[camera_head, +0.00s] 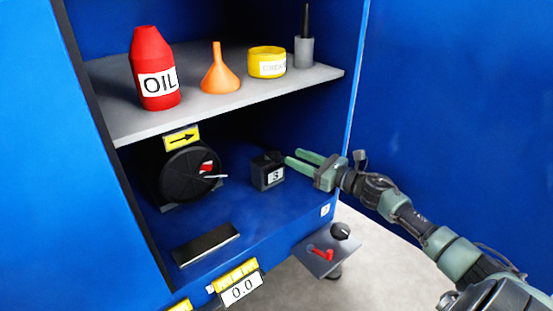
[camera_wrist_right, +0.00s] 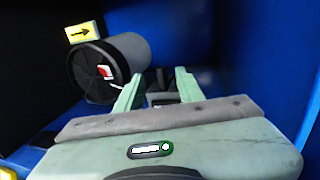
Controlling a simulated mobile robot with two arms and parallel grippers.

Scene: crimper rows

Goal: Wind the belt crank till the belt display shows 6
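A white display (camera_head: 243,290) reading 0.0 sits under a yellow label on the cabinet's front edge. A red crank-like handle (camera_head: 322,255) lies on a small grey plate below the cabinet's right corner; I cannot tell whether it is the belt crank. A black drum (camera_head: 187,175) with a red mark and a pale pointer stands inside, and also shows in the right wrist view (camera_wrist_right: 92,76). My right gripper (camera_head: 293,157) is open inside the cabinet, right of a small black box (camera_head: 267,172). Its two fingers (camera_wrist_right: 158,78) are apart. My left gripper is not in view.
A grey shelf (camera_head: 115,120) above holds a red oil bottle (camera_head: 153,65), an orange funnel (camera_head: 220,75), a yellow grease tin (camera_head: 266,62) and a grey holder (camera_head: 304,52). A black knob (camera_head: 340,230) is beside the red handle. The blue cabinet floor has a dark flat plate (camera_head: 206,245).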

